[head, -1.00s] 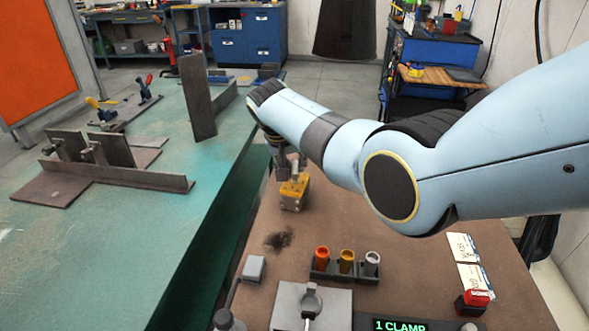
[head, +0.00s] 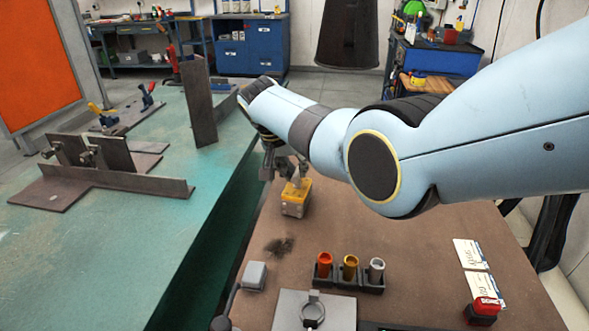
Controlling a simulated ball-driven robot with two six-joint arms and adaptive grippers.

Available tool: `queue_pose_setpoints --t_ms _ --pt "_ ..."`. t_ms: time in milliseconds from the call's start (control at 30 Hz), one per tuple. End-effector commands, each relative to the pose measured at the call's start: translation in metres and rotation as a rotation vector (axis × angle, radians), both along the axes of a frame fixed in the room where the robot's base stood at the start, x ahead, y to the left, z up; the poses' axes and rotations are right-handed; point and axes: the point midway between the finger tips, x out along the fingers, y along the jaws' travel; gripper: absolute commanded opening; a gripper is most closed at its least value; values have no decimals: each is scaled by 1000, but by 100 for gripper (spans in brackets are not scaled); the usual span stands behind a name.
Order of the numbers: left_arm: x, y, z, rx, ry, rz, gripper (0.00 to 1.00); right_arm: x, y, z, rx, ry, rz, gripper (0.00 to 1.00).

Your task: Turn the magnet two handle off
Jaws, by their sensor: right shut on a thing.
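A yellow magnet block (head: 296,199) stands on the brown table near its left edge, with a small handle on its top. My right gripper (head: 293,176) comes down from the upper left onto this handle. It is shut on the handle, and its fingers look tilted. The fingers and the handle are small and partly overlap, so the handle's exact angle is hard to tell. My left gripper is not in view.
A rack with orange, yellow and grey cups (head: 349,270) stands in front of the magnet. A grey box (head: 254,275) and a red button (head: 484,308) are nearby. The green table (head: 110,240) at left holds steel plates (head: 120,178) and an upright bar (head: 200,105).

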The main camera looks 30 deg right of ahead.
Motion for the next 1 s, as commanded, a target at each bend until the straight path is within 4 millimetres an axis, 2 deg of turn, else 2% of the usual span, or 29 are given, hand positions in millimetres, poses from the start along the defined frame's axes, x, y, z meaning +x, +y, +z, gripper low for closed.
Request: queue_pose_setpoints --t_ms 33,200,567,733,1000 --pt "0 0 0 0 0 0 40 1 -1 2 -2 -3 0 18" --pt "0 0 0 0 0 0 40 1 -1 1 -1 -1 0 39" --pt "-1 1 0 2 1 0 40 0 2 6 -1 -2 1 39" --pt "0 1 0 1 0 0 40 -4 13 30 0 -6 0 39" --pt "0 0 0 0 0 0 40 -13 37 85 1 -4 0 39"
